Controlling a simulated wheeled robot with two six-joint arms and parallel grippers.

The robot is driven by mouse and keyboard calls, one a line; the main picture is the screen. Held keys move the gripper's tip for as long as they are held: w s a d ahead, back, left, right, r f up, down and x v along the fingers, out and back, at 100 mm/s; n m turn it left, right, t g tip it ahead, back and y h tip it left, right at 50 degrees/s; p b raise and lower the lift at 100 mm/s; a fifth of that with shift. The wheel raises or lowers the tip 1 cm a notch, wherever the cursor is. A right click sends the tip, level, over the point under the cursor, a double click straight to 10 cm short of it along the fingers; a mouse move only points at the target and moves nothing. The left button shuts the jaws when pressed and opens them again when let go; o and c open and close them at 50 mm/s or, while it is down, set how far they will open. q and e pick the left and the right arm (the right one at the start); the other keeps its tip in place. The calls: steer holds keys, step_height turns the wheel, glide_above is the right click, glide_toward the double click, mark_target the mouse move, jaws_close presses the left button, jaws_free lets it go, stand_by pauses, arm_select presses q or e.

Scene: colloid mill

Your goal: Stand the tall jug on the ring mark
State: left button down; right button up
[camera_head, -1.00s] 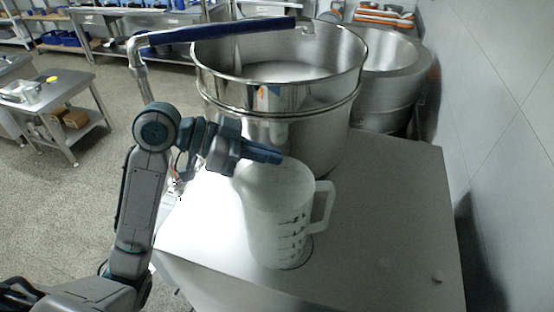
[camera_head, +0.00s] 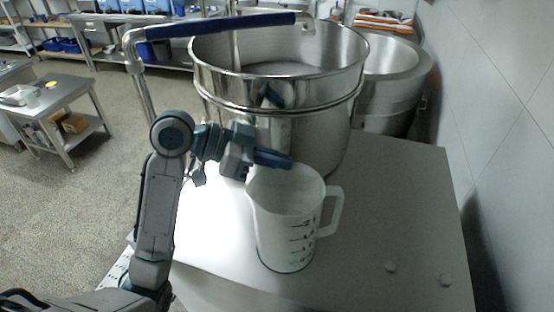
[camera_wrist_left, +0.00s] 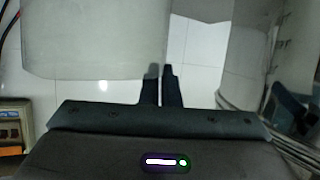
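The tall jug (camera_head: 282,225) is a whitish measuring jug with dark graduations, and its handle points right. It stands upright, or nearly so, on the grey tabletop; I cannot tell if its base touches. My left gripper (camera_head: 288,162) is at the jug's back-left rim, its blue fingers nearly together. In the left wrist view, the fingers (camera_wrist_left: 160,75) meet at the edge of the jug (camera_wrist_left: 95,40), and seem shut on its wall. The ring mark is not clearly visible; the jug's base seems to cover it. My right gripper is not in view.
A large steel pot (camera_head: 225,90) with a blue-handled bar (camera_head: 220,27) stands just behind the jug. A wall (camera_head: 500,120) closes the right side.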

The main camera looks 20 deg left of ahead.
arm_select(q)
steer(key=shift+f, duration=0.2)
steer(key=c, duration=1.7)
jaws_free()
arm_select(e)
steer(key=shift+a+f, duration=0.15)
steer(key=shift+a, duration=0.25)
